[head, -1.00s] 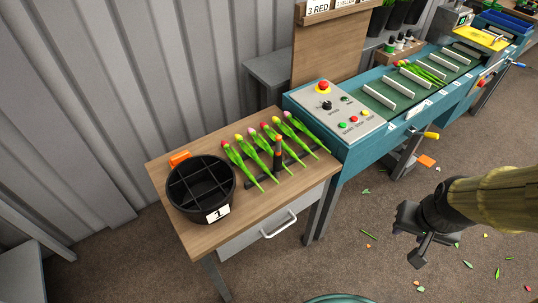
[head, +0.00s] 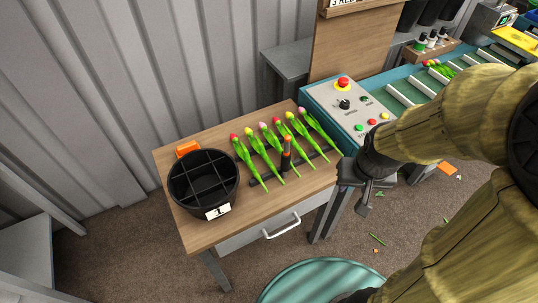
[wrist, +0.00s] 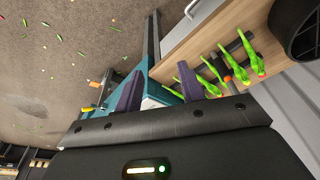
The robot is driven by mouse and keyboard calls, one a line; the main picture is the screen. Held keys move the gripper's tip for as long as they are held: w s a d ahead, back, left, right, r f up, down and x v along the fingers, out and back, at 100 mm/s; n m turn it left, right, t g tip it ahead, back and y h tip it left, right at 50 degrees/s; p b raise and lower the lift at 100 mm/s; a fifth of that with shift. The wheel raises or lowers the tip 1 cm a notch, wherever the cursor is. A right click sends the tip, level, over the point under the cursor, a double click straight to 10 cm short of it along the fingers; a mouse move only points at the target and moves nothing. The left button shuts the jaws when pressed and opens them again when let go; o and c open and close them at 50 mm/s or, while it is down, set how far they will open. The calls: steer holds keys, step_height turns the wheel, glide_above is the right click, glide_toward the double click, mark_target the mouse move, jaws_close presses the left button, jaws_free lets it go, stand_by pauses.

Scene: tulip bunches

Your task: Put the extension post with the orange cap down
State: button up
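The extension post (head: 286,158) is short and dark with an orange cap (head: 287,139). It stands upright on the wooden table, among the tulips. A small orange spot in the wrist view (wrist: 228,78) looks like its cap. My gripper (head: 358,196) is right of the post, just off the table's right edge and apart from it. In the wrist view its two fingers (wrist: 160,90) are spread with nothing held between them. The post's foot is partly hidden by stems.
Several tulips (head: 270,142) lie side by side on a dark rack on the table (head: 235,222). A black divided bucket (head: 184,205) labelled 1 and an orange block (head: 187,148) are at the left. The teal conveyor with its control panel (head: 352,108) adjoins the table at the right.

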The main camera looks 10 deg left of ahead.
steer(key=shift+w+a, duration=0.35)
steer(key=a+f+n+g+h+p, duration=0.1)
steer(key=a+f+n+h, duration=0.85)
steer(key=n, duration=0.65)
steer(key=w+a+r+n+t+p, duration=0.1)
steer(key=w+a+n+t, duration=0.1)
steer(key=a+n+t, duration=1.1)
steer(key=shift+w+a+r+n+t, duration=0.3)
steer(key=shift+w+a+r, duration=0.1)
steer(key=shift+a, duration=0.65)
